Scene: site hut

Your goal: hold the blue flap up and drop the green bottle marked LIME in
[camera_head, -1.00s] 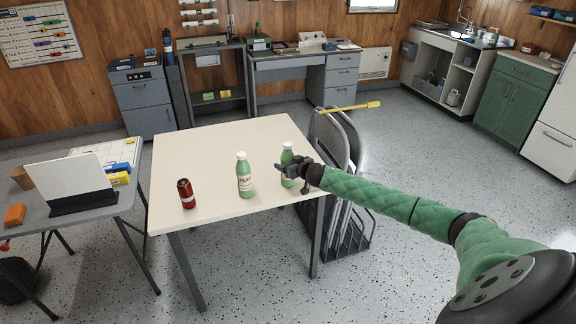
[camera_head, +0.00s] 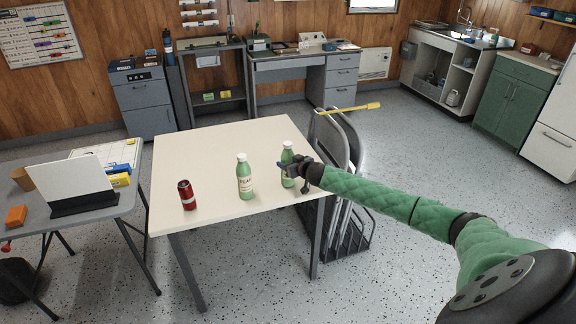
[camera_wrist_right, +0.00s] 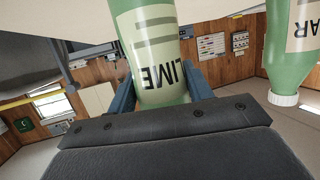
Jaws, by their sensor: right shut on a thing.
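The green bottle marked LIME (camera_wrist_right: 160,70) fills the middle of the right wrist view, its label upside down there. In the head view the bottle (camera_head: 287,153) is upright at the right side of the cream table (camera_head: 215,150); I cannot tell whether its base touches the top. My right gripper (camera_head: 287,168) is shut on it from the right, with blue fingers on both sides in the right wrist view (camera_wrist_right: 160,88). A second green bottle (camera_head: 244,178) with a white cap stands to its left; its label ends in AR in the right wrist view (camera_wrist_right: 292,50). I see no blue flap. My left gripper is out of view.
A grey side table (camera_head: 105,212) is at the left. The table's back half is clear.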

